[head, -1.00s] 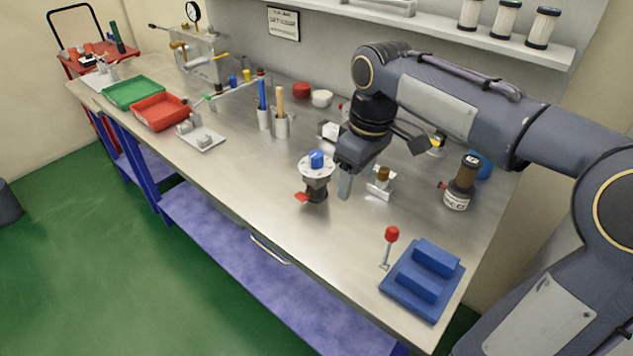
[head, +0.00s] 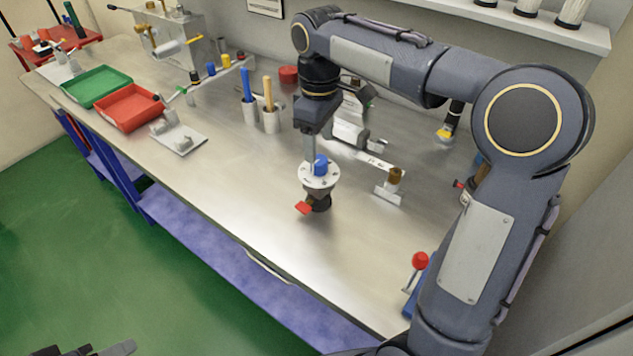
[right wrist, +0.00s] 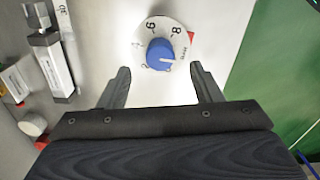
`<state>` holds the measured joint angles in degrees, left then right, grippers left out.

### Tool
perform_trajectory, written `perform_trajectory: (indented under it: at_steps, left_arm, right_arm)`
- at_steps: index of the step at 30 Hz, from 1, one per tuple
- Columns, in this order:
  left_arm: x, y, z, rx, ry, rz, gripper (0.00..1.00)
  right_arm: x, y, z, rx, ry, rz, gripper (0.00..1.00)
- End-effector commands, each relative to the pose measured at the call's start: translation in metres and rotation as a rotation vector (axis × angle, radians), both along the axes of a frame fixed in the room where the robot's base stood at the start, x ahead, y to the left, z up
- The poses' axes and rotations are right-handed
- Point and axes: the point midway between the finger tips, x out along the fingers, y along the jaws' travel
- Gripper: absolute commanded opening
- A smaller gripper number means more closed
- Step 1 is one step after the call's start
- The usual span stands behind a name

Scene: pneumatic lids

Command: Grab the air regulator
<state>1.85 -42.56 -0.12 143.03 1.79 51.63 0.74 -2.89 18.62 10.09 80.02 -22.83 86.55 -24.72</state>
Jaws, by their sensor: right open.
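The air regulator (head: 318,178) stands upright on the bench, with a blue knob on a round white numbered dial, a dark lower body and a red tab at its front left. In the right wrist view the blue knob (right wrist: 160,52) lies just ahead of and between the two fingertips, with the dial around it. My right gripper (head: 311,150) is open, pointing down right at the regulator's top; the fingers (right wrist: 160,68) do not close on anything. Part of a dark gripper, apparently my left one (head: 112,349), shows at the bottom left edge; its jaws are unclear.
A small metal fitting with a brown top (head: 394,182) stands right of the regulator. Cups with blue and yellow handles (head: 260,112) stand behind left. Red (head: 128,107) and green (head: 97,86) trays lie further left. The bench front (head: 240,200) is clear.

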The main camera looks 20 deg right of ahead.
Motion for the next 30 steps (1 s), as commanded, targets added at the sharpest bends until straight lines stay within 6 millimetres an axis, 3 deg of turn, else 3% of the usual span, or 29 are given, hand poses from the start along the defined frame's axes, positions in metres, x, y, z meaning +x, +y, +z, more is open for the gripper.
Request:
perform_trajectory:
  at_steps: [12, 20, 30]
  left_arm:
    - [0.000, 0.000, -0.002, 0.000, 0.000, 0.000, 0.55]
    - [0.000, 0.000, -0.002, 0.000, 0.000, 0.000, 0.55]
    - [0.000, 0.000, -0.002, 0.000, 0.000, 0.000, 0.55]
  right_arm:
    - [-0.001, 0.000, -0.055, -0.001, 0.002, 0.000, 0.59]
    - [0.000, 0.000, -0.057, 0.001, -0.001, -0.001, 0.59]
    - [0.000, 0.000, -0.057, 0.001, -0.001, 0.000, 0.16]
